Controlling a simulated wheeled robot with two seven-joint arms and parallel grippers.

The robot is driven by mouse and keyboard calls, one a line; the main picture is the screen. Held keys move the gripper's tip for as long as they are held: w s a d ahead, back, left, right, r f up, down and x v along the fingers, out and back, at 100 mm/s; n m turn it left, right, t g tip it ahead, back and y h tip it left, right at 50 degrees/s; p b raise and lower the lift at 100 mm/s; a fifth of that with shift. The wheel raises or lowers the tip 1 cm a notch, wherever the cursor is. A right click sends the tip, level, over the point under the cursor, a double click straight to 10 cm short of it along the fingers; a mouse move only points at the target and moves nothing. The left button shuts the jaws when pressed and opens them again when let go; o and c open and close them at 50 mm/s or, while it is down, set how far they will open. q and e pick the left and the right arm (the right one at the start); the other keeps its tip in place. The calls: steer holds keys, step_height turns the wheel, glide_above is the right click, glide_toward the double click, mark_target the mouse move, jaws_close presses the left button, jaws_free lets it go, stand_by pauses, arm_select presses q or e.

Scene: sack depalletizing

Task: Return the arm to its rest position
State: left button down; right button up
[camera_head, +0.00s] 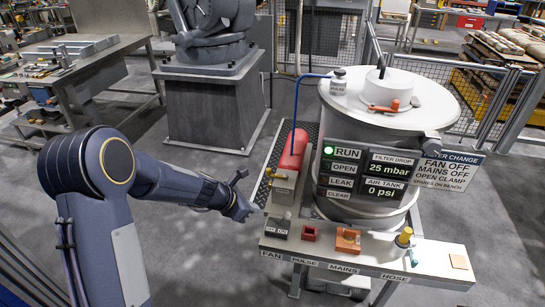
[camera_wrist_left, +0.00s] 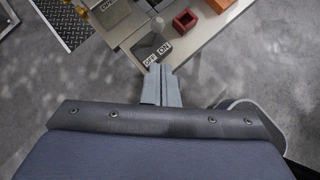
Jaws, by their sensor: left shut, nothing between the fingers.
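My left arm reaches in from the left side of the head view. Its gripper (camera_head: 243,212) is beside the left end of the panel shelf. In the left wrist view the two grey fingers (camera_wrist_left: 160,72) are pressed together with nothing between them. Their tips appear in front of the shelf edge by an OFF/ON label (camera_wrist_left: 157,56); I cannot tell whether they touch it. My right gripper is in neither view.
A filter unit (camera_head: 345,200) has a white shelf (camera_head: 425,262) with a grey fan switch (camera_head: 276,228), a red part (camera_head: 309,233) and an orange block (camera_head: 348,240). A red tank (camera_head: 292,152) stands close behind my gripper. Grey floor (camera_head: 190,255) is open near my arm.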

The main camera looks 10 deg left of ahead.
arm_select(q)
steer(key=s+r+m+h, duration=0.1)
steer(key=s+r+m, duration=1)
steer(key=s+r, duration=0.25)
steer(key=s+a+m+y, duration=0.3)
steer(key=s+m, duration=1)
steer(key=s, duration=0.5)
steer(key=shift+s+a+r+g, duration=0.15)
steer(key=shift+s+r+g, duration=0.05)
steer(key=shift+r+g, duration=0.1)
